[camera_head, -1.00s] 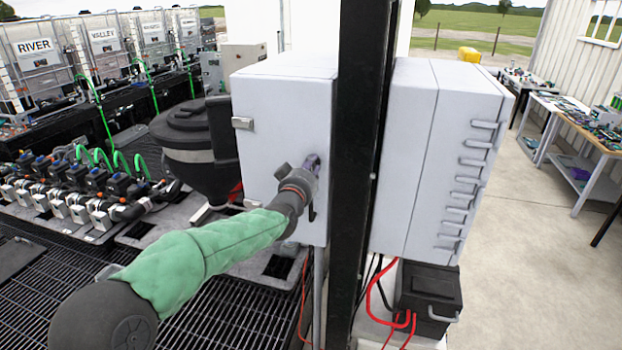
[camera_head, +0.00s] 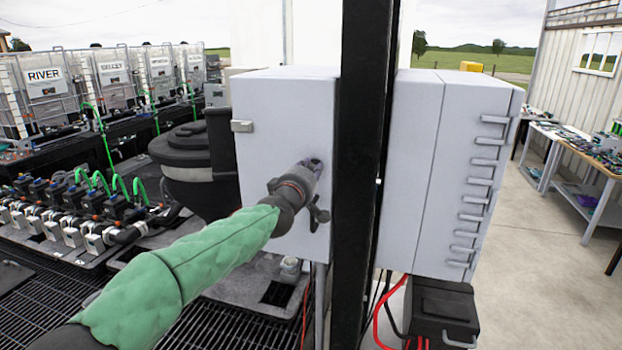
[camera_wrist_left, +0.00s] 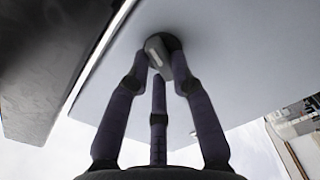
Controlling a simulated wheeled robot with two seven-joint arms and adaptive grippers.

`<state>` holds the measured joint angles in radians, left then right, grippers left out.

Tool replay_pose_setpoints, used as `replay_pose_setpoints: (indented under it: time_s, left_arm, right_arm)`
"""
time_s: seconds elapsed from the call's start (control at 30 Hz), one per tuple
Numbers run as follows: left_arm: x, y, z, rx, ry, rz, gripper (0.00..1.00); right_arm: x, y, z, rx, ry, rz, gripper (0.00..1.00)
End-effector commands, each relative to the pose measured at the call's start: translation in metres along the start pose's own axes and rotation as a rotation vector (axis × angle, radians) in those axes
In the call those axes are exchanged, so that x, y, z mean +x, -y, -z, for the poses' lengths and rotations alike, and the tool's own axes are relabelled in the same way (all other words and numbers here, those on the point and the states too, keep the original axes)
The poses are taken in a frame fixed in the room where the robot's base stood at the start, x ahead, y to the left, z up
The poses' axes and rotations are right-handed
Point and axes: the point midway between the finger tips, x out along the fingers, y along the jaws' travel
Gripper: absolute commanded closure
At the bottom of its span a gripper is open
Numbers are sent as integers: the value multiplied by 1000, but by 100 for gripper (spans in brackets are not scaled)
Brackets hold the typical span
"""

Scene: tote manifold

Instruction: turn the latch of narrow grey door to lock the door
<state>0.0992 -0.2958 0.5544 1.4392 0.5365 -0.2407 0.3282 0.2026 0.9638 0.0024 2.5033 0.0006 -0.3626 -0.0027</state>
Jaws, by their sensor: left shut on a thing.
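The narrow grey door (camera_head: 285,110) is the front of the grey cabinet left of the black post, and it looks closed. My left gripper (camera_head: 314,164) is at the right part of this door, its arm coming in from the lower left. In the left wrist view its purple fingers (camera_wrist_left: 160,75) are closed around a small grey latch knob (camera_wrist_left: 157,45) on the door face. In the head view the gripper mostly hides the latch. A dark handle (camera_head: 318,214) hangs just below the gripper on the door. My right gripper is not in view.
A black post (camera_head: 362,130) stands just right of the door. A dark round tank (camera_head: 190,165) is to the left. Open concrete floor (camera_head: 540,270) lies at right.

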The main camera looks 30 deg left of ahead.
Motion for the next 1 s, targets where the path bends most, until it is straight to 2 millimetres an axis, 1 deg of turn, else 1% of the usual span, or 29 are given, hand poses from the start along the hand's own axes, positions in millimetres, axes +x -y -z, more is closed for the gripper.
replay_pose_setpoints:
  time_s: [0.03,0.1,0.43,0.7,1.0]
  left_arm:
    - [0,2,-1,-39,0,0,100]
    - [0,3,-1,-97,1,0,100]
    - [0,3,0,-302,0,0,100]
    - [0,2,1,-373,0,1,100]
    - [0,2,1,-386,0,1,100]
  right_arm:
    - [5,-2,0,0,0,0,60]
    - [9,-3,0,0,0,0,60]
    - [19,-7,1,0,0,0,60]
    - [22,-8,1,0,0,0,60]
    - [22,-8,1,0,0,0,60]
